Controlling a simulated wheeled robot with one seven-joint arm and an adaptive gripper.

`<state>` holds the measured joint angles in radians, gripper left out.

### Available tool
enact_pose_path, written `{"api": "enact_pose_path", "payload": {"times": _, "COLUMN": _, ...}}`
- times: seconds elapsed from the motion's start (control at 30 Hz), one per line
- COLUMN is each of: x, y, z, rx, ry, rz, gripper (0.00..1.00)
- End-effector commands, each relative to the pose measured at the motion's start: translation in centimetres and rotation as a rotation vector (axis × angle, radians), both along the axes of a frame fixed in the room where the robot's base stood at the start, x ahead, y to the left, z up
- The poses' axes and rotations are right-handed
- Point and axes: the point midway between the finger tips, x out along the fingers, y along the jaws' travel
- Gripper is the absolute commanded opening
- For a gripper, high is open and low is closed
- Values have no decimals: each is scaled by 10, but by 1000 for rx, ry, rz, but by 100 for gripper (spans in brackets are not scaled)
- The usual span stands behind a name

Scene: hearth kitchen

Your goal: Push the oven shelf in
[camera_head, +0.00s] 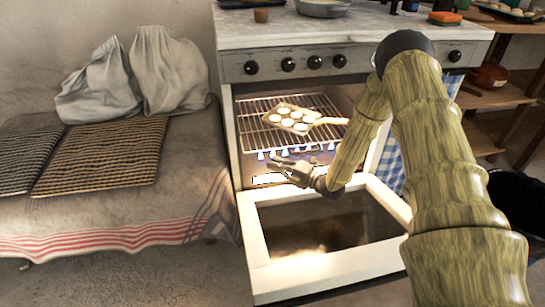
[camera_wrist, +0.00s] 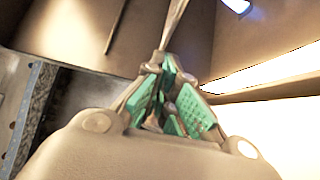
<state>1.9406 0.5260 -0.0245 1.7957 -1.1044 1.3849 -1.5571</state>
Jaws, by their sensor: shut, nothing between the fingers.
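The oven shelf (camera_head: 259,137) is a wire rack inside the lit oven. A pale pan (camera_head: 293,118) with round, light-coloured contents sits on it, its handle pointing right. The oven door (camera_head: 330,275) is folded down open, with a white frame around a dark window. My gripper (camera_head: 280,166) is shut and empty at the oven mouth, just below the shelf's front edge in the picture. I cannot tell whether it touches the shelf. In the wrist view, its teal-padded fingers (camera_wrist: 175,95) are close together, and a thin bar reaches their tips. My arm hides the oven's right side.
Small blue flames (camera_head: 285,153) show below the shelf. Control knobs (camera_head: 313,62) line the stove front, under a marble top (camera_head: 285,30). At left, a cloth-covered bench (camera_head: 180,190) bears woven mats (camera_head: 105,158) and grey sacks (camera_head: 170,75). Wooden shelves (camera_head: 495,97) stand at right.

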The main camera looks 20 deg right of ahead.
Motion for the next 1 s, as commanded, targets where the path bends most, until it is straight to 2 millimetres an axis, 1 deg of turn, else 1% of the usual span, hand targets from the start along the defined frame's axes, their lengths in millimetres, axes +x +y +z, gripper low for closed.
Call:
{"api": "enact_pose_path", "payload": {"times": 0.03, "x": -9, "y": -5, "z": 3, "rx": 1, "ry": 3, "rz": 0, "gripper": 0}}
{"api": "enact_pose_path", "payload": {"times": 0.2, "x": -35, "y": -21, "z": 2, "rx": 1, "ry": 3, "rz": 2, "gripper": 0}}
{"api": "enact_pose_path", "payload": {"times": 0.43, "x": -60, "y": -38, "z": 0, "rx": 1, "ry": 3, "rz": 3, "gripper": 0}}
{"api": "enact_pose_path", "payload": {"times": 0.6, "x": -68, "y": -43, "z": -1, "rx": 2, "ry": 3, "rz": 4, "gripper": 0}}
{"api": "enact_pose_path", "payload": {"times": 0.77, "x": -69, "y": -44, "z": 0, "rx": 2, "ry": 2, "rz": 4, "gripper": 0}}
{"api": "enact_pose_path", "payload": {"times": 0.87, "x": -69, "y": -43, "z": 7, "rx": 2, "ry": 1, "rz": 4, "gripper": 0}}
{"api": "enact_pose_path", "payload": {"times": 0.97, "x": -69, "y": -43, "z": 24, "rx": 2, "ry": 1, "rz": 4, "gripper": 0}}
{"api": "enact_pose_path", "payload": {"times": 1.0, "x": -69, "y": -43, "z": 32, "rx": 2, "ry": 1, "rz": 4, "gripper": 0}}
